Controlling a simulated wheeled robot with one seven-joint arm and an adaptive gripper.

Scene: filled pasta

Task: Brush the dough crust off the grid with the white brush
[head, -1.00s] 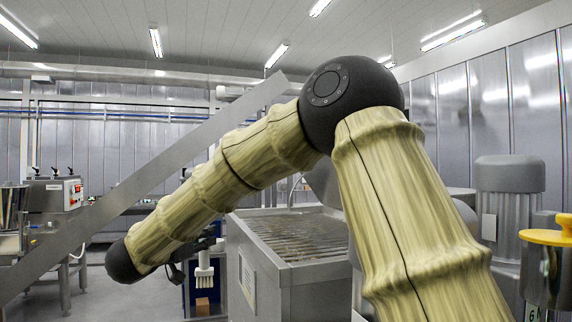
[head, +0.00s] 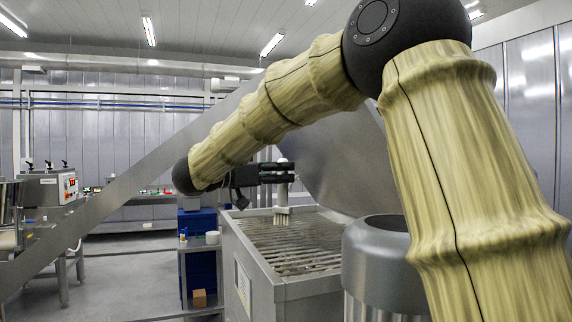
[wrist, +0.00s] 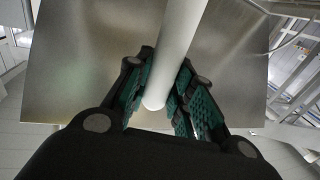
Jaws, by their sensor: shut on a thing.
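The white brush (head: 282,216) hangs bristles down, its handle upright in my gripper (head: 284,172). In the wrist view, my gripper (wrist: 158,100) is shut on the white brush handle (wrist: 176,55) between green-padded fingers. The metal grid (head: 312,246) lies in the top of a steel tank. The bristles are over the grid's far left part; I cannot tell whether they touch it. No dough crust can be made out on the bars. My arm hides part of the view to the right.
The tank's steel wall (head: 243,285) borders the grid. A large inclined steel panel (head: 335,155) rises behind it. A grey cylindrical housing (head: 378,270) stands close at the right. A small shelf with blue crates (head: 199,265) stands left of the tank.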

